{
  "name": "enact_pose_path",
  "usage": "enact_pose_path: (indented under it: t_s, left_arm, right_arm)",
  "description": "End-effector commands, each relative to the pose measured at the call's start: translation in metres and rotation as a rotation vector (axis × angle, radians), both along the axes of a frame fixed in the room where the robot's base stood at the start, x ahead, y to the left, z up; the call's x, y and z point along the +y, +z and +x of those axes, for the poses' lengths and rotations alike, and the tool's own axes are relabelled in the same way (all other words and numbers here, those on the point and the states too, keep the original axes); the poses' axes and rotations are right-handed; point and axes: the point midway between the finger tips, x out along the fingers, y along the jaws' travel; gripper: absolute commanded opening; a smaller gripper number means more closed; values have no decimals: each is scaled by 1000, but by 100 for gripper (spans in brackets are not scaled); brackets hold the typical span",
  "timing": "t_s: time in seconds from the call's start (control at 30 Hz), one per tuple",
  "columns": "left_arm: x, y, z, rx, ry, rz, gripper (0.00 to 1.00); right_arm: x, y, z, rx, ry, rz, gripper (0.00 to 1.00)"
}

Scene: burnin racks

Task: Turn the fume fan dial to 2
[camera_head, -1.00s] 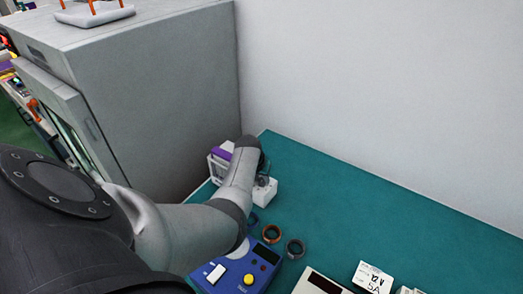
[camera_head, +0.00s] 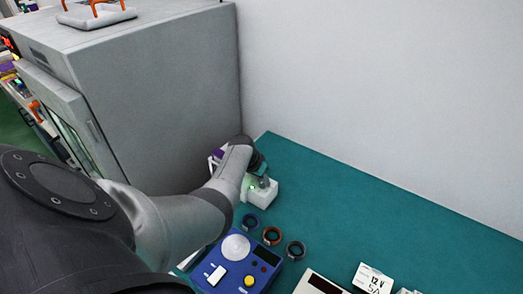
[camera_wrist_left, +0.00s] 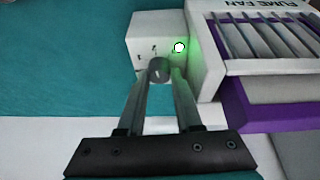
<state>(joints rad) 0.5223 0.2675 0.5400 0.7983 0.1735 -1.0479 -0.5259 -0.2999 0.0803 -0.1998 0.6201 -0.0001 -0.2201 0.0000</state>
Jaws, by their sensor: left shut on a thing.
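The fume fan's white control box (camera_head: 262,195) stands on the teal bench at its back left corner. It also shows in the left wrist view (camera_wrist_left: 143,28), with a grey round dial (camera_wrist_left: 157,67), small dark marks around it and a glowing green lamp (camera_wrist_left: 179,47). A light line on the dial's face is visible, but the number it points to is too small to read. My left gripper (camera_wrist_left: 160,80) is shut on the dial, one finger on each side. In the head view my left gripper (camera_head: 260,168) is partly hidden by its wrist. My right gripper is out of view.
The fume fan's slatted white and purple housing (camera_wrist_left: 232,95) adjoins the box. A blue device (camera_head: 215,255) and several rings (camera_head: 272,236) lie nearer on the bench. A large grey cabinet (camera_head: 160,100) stands left.

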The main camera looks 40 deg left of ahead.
Motion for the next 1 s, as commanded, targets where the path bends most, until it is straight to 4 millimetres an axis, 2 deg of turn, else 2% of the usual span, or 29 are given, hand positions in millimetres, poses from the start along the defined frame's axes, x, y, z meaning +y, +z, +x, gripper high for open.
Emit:
enact_pose_path:
  t_s: [0.03, 0.07, 0.3, 0.8, 1.0]
  left_arm:
    - [0, 0, 0, 2, 1, -2, 0]
    - [0, 0, 0, 2, 1, -2, 35]
    - [0, 0, 0, 1, 2, 0, 62]
    - [3, 1, 0, -1, 8, 6, 64]
    - [2, 1, 0, -3, 87, 4, 64]
  right_arm:
    - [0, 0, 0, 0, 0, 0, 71]
    - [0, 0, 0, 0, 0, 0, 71]
    - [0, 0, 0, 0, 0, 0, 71]
    - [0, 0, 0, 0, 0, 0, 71]
    - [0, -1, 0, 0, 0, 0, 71]
